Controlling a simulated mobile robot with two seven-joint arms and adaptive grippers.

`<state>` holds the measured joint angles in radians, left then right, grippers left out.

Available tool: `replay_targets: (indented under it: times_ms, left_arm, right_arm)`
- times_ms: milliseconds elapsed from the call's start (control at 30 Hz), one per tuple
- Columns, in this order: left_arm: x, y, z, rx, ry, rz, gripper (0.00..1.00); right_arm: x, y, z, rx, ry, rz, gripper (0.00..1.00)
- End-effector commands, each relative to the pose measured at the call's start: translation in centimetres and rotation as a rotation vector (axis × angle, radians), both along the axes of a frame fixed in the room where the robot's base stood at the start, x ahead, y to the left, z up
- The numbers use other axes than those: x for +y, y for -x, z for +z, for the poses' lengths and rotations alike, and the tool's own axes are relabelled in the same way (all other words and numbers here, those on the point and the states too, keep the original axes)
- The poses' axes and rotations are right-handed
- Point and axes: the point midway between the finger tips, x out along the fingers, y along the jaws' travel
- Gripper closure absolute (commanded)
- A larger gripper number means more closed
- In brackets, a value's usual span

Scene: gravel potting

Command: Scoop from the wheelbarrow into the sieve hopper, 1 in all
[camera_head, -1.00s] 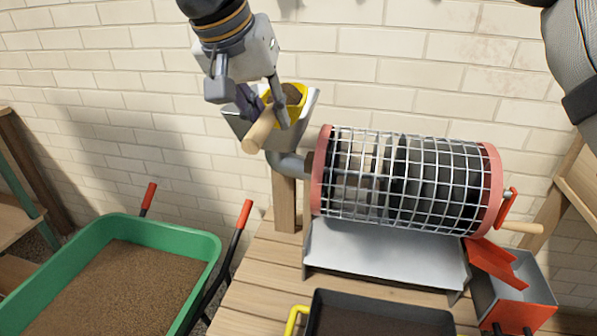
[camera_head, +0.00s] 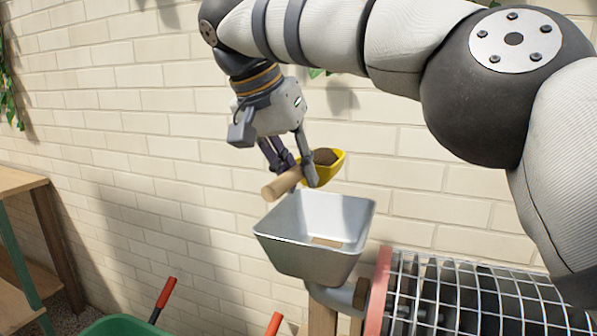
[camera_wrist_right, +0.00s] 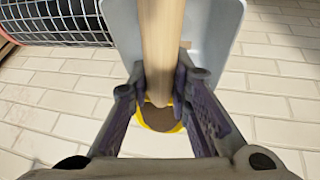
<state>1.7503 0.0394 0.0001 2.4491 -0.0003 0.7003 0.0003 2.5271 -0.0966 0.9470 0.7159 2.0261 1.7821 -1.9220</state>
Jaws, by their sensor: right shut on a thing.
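My right gripper (camera_head: 296,170) is shut on the wooden handle of a yellow scoop (camera_head: 338,166). The scoop is above the sieve hopper (camera_head: 285,255), near its back rim, and dark brown material shows in its bowl. The right wrist view also shows the scoop (camera_wrist_right: 160,124) with brown material and the handle between the fingers (camera_wrist_right: 160,95). The hopper is a grey open funnel with a small brownish patch at its bottom. The green wheelbarrow (camera_head: 122,326) shows only its rim at the lower left edge. My left gripper is not in view.
The mesh sieve drum (camera_head: 465,300) with a red end ring stands right of the hopper. Red-tipped wheelbarrow handles (camera_head: 165,292) rise at lower left. A wooden shelf (camera_head: 25,185) stands at the left, and a brick wall is behind.

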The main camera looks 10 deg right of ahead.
Motion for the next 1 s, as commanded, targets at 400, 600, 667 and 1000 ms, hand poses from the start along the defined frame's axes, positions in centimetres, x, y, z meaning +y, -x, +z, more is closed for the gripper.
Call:
replay_targets:
  times_ms: [400, 600, 667, 1000]
  left_arm:
    - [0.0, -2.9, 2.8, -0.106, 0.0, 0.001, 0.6]
    - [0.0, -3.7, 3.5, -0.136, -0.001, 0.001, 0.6]
    - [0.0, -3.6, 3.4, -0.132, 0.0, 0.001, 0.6]
    - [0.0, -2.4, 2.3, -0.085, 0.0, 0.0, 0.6]
  right_arm:
    - [-1.4, 1.0, 0.7, -0.228, -0.401, -0.015, 1.0]
    - [-2.0, 1.3, -0.6, -0.405, -0.719, -0.03, 1.0]
    - [-2.1, 1.4, -1.1, -0.473, -0.809, -0.037, 1.0]
    - [-2.2, 1.4, -2.8, -0.678, -1.077, -0.065, 1.0]
